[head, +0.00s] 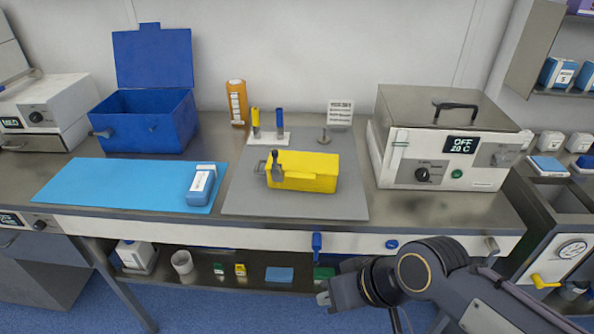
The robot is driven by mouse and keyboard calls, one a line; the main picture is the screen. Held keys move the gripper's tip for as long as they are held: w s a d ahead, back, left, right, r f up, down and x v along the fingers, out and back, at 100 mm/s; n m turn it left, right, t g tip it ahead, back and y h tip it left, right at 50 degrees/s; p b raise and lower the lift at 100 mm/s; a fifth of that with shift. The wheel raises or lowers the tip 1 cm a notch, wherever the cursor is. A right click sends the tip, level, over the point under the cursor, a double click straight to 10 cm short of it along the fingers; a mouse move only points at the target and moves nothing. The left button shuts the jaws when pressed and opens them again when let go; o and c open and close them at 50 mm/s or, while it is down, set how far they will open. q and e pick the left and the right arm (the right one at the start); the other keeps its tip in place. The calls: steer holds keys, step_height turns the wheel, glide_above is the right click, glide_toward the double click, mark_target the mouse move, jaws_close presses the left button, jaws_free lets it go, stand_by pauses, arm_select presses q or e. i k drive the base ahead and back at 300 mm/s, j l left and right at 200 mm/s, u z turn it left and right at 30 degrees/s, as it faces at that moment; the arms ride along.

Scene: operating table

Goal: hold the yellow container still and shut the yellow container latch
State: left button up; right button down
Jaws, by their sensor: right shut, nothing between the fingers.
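The yellow container (312,172) sits closed-looking on a grey mat (295,206) in the middle of the table. A grey metal latch (276,166) stands up at its left front; whether it is fastened I cannot tell. My right gripper (324,297) is low in front of the table's front edge, below and apart from the container. It is shut and empty. Nothing touches the container. My left gripper is not in view.
An open blue box (145,122) stands at the back left. A blue mat (110,184) holds a small blue-and-white box (201,184). A grey steel device (440,140) stands to the right. Behind the container are an orange bottle (237,103) and a small rack (268,137).

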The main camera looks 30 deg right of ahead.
mark_target(276, 170)
steer(key=i+l+u, duration=0.2)
steer(key=l, duration=1.3)
steer(key=k, duration=0.1)
